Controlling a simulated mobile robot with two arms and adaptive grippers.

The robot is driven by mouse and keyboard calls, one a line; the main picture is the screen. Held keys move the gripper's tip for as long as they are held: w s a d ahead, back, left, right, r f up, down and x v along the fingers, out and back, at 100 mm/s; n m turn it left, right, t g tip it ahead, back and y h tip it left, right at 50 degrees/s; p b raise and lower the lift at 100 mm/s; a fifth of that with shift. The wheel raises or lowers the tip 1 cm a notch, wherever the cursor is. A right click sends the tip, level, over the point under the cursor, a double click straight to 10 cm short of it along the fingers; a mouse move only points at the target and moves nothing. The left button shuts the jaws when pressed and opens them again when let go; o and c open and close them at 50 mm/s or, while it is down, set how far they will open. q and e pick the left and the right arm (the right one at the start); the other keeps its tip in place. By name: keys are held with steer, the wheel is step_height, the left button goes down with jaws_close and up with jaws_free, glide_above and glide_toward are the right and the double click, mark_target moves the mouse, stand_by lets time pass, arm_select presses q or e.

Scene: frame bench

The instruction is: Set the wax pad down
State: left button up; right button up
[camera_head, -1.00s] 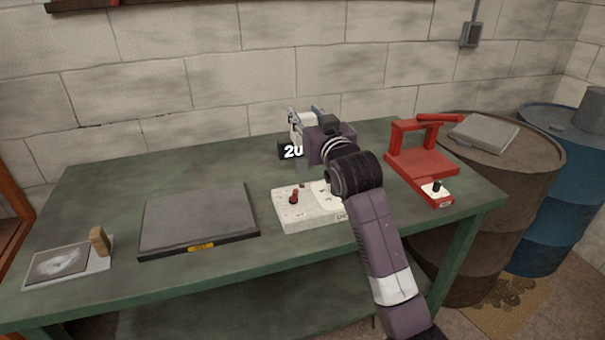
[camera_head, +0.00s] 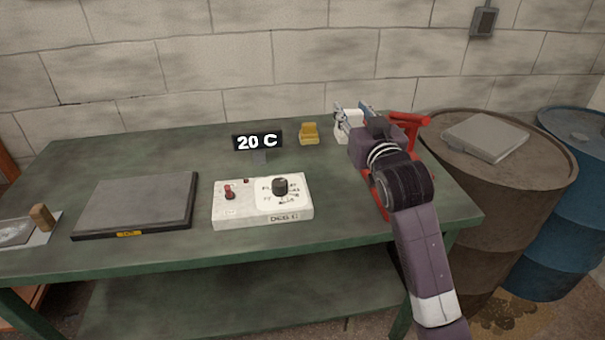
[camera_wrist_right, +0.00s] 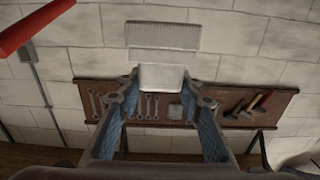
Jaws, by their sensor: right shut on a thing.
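My right gripper (camera_head: 352,113) is shut on a pale white block, which I take for the wax pad (camera_head: 347,130). My left gripper is not in view.
A yellow block (camera_head: 308,134) stands left of the gripper. A "20 C" display (camera_head: 257,142), a white control box (camera_head: 240,211) and a dark flat plate (camera_head: 140,200) are on the table (camera_head: 110,150). The red stand (camera_head: 409,119) is partly behind my arm. Barrels (camera_head: 490,210) stand right.

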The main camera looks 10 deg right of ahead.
steer(key=shift+f, duration=9.9)
steer(key=shift+f, duration=0.25)
steer(key=o, duration=1.2)
steer(key=shift+r, duration=0.1)
